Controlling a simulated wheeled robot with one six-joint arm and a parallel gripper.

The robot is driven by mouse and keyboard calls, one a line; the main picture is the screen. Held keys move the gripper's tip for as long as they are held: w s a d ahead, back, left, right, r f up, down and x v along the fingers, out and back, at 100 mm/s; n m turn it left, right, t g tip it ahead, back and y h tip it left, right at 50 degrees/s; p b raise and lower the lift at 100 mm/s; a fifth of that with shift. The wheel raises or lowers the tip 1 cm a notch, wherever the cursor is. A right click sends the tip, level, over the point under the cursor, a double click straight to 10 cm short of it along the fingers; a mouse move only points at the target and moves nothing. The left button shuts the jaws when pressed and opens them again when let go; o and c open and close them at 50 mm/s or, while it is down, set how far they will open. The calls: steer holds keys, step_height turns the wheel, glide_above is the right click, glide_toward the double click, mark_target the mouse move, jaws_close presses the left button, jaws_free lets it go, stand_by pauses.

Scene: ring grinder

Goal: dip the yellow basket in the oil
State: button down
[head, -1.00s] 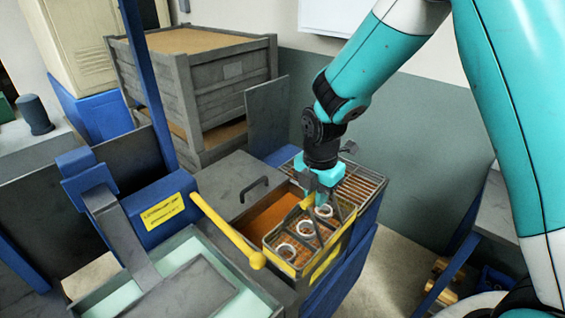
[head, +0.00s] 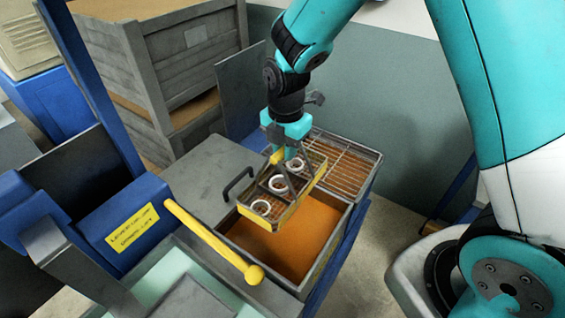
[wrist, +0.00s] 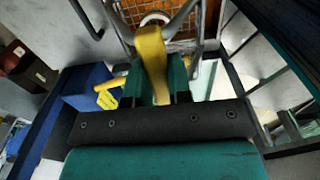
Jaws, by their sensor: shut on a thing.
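The yellow basket (head: 307,196) is a wire-mesh tray with a yellow rim and a grey frame rising to a yellow handle. My gripper (head: 280,150) is shut on the handle, above the basket's far end. In the wrist view the yellow handle (wrist: 151,62) runs between the fingers, with mesh and part of a ring beyond. The basket hangs over the open tank of orange-brown oil (head: 285,243), toward its far side. Its mesh appears above the oil surface.
A wire drain rack (head: 345,163) adjoins the tank's far side. A grey lid with a black handle (head: 238,183) lies left of the tank. A yellow lever with a ball end (head: 215,243) reaches toward the tank's near left corner. A pale green bath (head: 165,265) is nearer.

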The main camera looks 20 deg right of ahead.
steer(key=shift+s+a+f, duration=0.1)
steer(key=shift+s+f, duration=0.05)
steer(key=shift+f, duration=0.7)
steer(key=shift+f+b, duration=1.35)
steer(key=shift+f, duration=1.45)
step_height(320, 180, down, 18)
steer(key=b, duration=1.3)
steer(key=shift+r, duration=0.1)
stand_by(2.2)
